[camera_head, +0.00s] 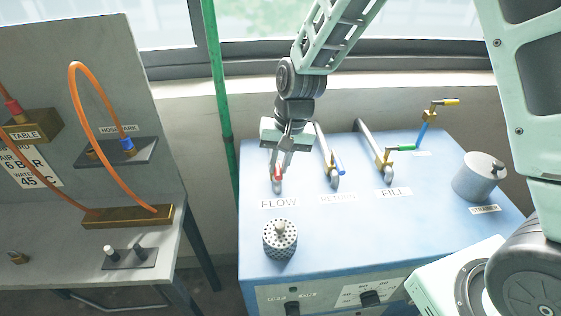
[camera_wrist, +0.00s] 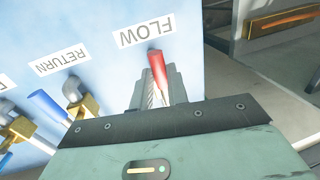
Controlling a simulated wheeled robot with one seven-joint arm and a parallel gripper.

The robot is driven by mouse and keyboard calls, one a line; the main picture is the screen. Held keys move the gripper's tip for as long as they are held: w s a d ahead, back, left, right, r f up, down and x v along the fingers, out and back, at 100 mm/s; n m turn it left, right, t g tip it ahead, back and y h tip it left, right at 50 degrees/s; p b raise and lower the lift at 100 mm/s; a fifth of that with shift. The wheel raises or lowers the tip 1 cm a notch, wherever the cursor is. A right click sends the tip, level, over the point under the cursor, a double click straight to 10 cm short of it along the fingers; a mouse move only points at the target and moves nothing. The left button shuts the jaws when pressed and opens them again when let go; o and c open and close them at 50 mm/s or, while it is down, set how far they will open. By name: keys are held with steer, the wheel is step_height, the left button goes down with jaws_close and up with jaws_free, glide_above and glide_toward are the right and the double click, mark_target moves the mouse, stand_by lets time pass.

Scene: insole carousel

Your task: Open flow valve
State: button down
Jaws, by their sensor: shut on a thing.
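The flow valve's red handle (camera_head: 278,174) stands on the blue cabinet top behind the FLOW label (camera_head: 279,203). In the wrist view the red handle (camera_wrist: 157,70) shows between the fingers, with the FLOW label (camera_wrist: 146,31) beyond it. My gripper (camera_head: 281,168) is over the valve and shut on the red handle; it also shows in the wrist view (camera_wrist: 158,88). The valve body and much of its pipe are hidden behind my gripper.
The RETURN valve with a blue handle (camera_head: 339,163) stands just right of my gripper. The FILL valve with a green handle (camera_head: 402,148) is farther right. A perforated cylinder (camera_head: 280,240) stands in front, and a lidded pot (camera_head: 478,177) at the right.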

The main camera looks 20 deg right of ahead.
steer(key=shift+w+r, duration=0.1)
steer(key=shift+w, duration=0.05)
steer(key=c, duration=1.4)
jaws_free()
steer(key=shift+o, duration=0.2)
steer(key=d+r+b, duration=0.3)
steer(key=r, duration=1.4)
steer(key=shift+s+d, duration=0.15)
steer(key=shift+s, duration=0.3)
steer(key=s+a+f+n, duration=0.2)
steer(key=s+f+n, duration=0.2)
steer(key=s, duration=0.8)
steer(key=s+a+f+n+h, duration=0.1)
steer(key=s+f+n, duration=0.4)
steer(key=s, duration=0.7)
steer(key=shift+s+a+f+n+h, duration=0.25)
steer(key=shift+a+n+h, duration=0.05)
steer(key=shift+a+n, duration=0.35)
